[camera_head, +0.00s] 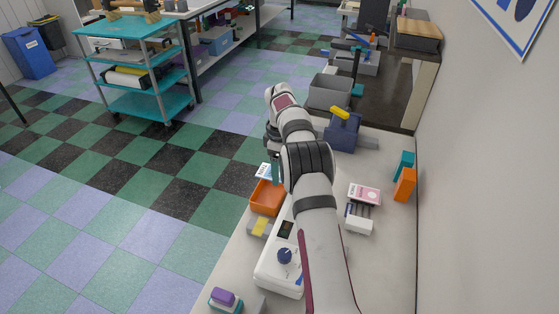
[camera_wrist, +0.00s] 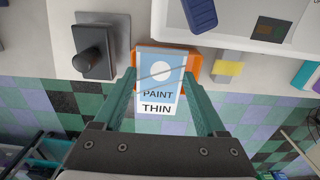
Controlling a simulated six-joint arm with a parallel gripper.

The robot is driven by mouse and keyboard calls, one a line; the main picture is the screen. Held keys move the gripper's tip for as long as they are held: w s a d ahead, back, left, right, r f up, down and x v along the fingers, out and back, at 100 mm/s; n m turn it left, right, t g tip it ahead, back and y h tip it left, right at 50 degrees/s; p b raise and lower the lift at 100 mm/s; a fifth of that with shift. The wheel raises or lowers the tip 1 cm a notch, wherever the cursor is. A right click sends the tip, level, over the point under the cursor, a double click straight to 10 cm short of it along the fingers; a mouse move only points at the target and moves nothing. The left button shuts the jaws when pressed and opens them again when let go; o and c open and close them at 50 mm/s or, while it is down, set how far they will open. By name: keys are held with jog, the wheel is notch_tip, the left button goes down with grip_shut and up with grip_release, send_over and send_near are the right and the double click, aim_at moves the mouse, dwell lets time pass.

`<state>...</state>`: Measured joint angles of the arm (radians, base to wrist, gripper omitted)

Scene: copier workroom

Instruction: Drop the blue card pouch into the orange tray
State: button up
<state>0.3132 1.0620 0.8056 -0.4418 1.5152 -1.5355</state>
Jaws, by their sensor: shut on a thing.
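The blue card pouch (camera_wrist: 160,72) is upright between the teal fingers of my gripper (camera_wrist: 160,80) in the wrist view. The gap between pouch and tray is unclear.
An orange box (camera_head: 405,185) stands by the wall.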

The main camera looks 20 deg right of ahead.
jog(key=shift+f, duration=0.2)
jog(key=o, duration=1.4)
jog(key=shift+r, duration=0.1)
notch_tip(320, 180, up, 12)
